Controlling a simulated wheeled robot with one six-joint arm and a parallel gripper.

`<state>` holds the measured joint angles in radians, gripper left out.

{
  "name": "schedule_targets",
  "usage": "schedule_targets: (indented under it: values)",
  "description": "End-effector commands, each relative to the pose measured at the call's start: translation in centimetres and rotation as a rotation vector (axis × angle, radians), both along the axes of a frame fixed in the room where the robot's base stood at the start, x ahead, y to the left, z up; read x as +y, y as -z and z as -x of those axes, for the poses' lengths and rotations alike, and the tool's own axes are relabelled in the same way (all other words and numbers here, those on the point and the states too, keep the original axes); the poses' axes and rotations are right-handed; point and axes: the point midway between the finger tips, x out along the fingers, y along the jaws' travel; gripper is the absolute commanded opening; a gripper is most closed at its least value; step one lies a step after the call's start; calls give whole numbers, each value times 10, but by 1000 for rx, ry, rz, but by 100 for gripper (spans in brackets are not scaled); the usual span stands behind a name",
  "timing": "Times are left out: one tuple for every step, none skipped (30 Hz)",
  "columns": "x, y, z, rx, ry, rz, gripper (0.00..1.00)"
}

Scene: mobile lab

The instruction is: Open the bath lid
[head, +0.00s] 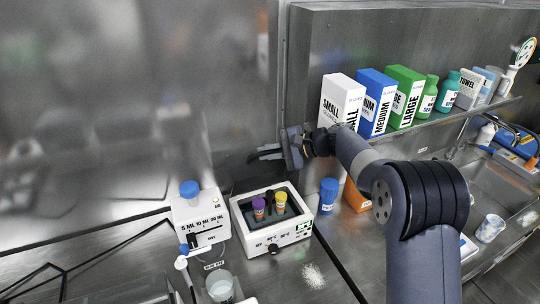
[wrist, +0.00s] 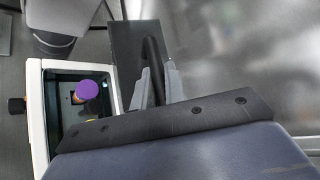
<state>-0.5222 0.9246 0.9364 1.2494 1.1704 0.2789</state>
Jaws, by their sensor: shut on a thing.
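The bath (head: 272,239) is a white box with a dark interior on the counter. Its top stands open, showing a purple-capped tube (head: 258,203) and a yellow-capped tube (head: 281,197) inside. In the wrist view, the bath (wrist: 38,110) is at the left. The lid (wrist: 126,45) is a dark panel standing raised along the bath's edge. My gripper (wrist: 158,76) is shut on the lid's black handle (wrist: 152,55). In the head view, my gripper (head: 268,153) is above and behind the bath; the lid is hard to make out there.
A white dispenser (head: 200,212) with a blue cap stands left of the bath. A blue-capped bottle (head: 328,194) stands at its right. Boxes and bottles line the shelf (head: 436,124) beside my arm. A metal wall rises behind, and a clear beaker (head: 220,286) stands in front.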

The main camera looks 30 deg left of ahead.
Motion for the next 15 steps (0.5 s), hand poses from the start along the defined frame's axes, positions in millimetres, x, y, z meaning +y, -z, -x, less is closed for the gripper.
schedule_targets:
  values:
    - [0, -1, 0, -1, 0, -1, 0]
    - [0, -1, -1, -1, 0, -1, 0]
    - [1, -1, -1, -1, 0, -1, 0]
    - [1, -1, -1, -1, 0, -1, 0]
    - [1, -1, -1, -1, 0, -1, 0]
    - [0, -1, -1, -1, 1, -1, 0]
    - [0, -1, -1, -1, 1, -1, 0]
    - [0, -1, -1, -1, 1, -1, 0]
    - [0, -1, -1, -1, 1, -1, 0]
    - [0, -1, -1, -1, 1, -1, 0]
    - [0, -1, -1, -1, 1, -1, 13]
    - [0, -1, -1, -1, 1, -1, 17]
    - [0, -1, -1, -1, 1, -1, 19]
    - [0, 0, 0, -1, 1, -1, 22]
    - [0, 0, 0, -1, 0, -1, 25]
